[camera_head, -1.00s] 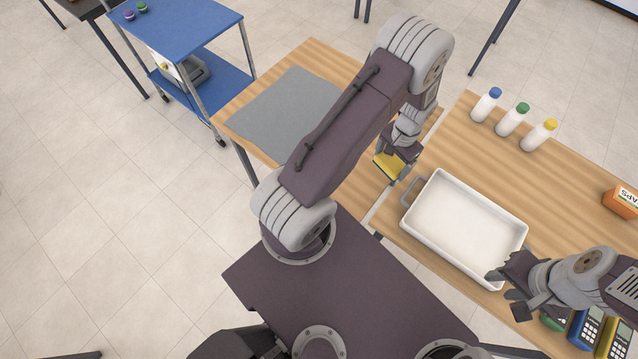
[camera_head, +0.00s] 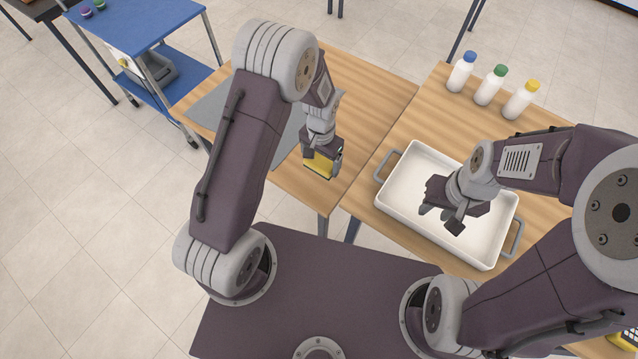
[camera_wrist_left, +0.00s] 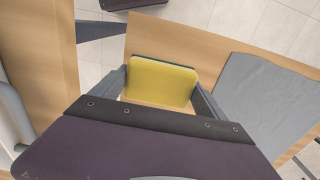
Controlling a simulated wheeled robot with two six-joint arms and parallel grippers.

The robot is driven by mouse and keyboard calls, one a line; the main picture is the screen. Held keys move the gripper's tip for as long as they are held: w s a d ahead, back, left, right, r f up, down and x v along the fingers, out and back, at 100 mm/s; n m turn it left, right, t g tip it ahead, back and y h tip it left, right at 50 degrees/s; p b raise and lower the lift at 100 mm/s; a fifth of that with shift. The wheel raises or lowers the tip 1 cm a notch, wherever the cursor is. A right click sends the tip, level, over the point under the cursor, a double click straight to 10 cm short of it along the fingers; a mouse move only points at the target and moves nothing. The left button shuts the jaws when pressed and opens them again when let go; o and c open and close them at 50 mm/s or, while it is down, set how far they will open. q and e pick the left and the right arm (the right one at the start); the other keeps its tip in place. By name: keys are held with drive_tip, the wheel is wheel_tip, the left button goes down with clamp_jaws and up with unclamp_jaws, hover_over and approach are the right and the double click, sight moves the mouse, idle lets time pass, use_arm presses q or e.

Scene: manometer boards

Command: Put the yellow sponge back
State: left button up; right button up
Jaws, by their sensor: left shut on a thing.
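The yellow sponge (camera_head: 319,166) is held in my left gripper (camera_head: 322,160), above the front part of the left wooden table. In the left wrist view the sponge (camera_wrist_left: 160,82) sits between the two fingers of the left gripper (camera_wrist_left: 160,90), with a dark green edge along its far side. My right gripper (camera_head: 440,220) is over the white tray (camera_head: 408,172), pointing down and left. Its fingers look apart, and I see nothing between them.
A grey mat (camera_head: 208,108) lies on the left table, partly hidden by my left arm; it also shows in the wrist view (camera_wrist_left: 255,95). Three white bottles (camera_head: 488,86) stand at the back of the right table. A blue cart (camera_head: 140,35) stands beyond. A gap separates the tables.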

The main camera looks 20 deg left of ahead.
sight(321, 182)
use_arm(q)
wheel_tip(321, 182, down, 10)
drive_tip(key=shift+f, duration=0.1)
drive_tip(key=o, duration=1.2)
wheel_tip(321, 182, up, 13)
drive_tip(key=shift+f, duration=0.2)
drive_tip(key=s+a+r+n, duration=0.1)
drive_tip(key=s+a+r, duration=0.1)
drive_tip(key=s+r, duration=0.1)
drive_tip(key=s+a+r+n, duration=0.1)
drive_tip(key=s+a+r, duration=0.1)
drive_tip(key=s, duration=0.3)
drive_tip(key=s+a+r+n+t, duration=0.1)
drive_tip(key=s+r+n, duration=0.1)
drive_tip(key=s+r, duration=0.2)
drive_tip(key=shift+s+a+r, duration=0.35)
drive_tip(key=shift+s+a, duration=0.05)
drive_tip(key=shift+s, duration=0.1)
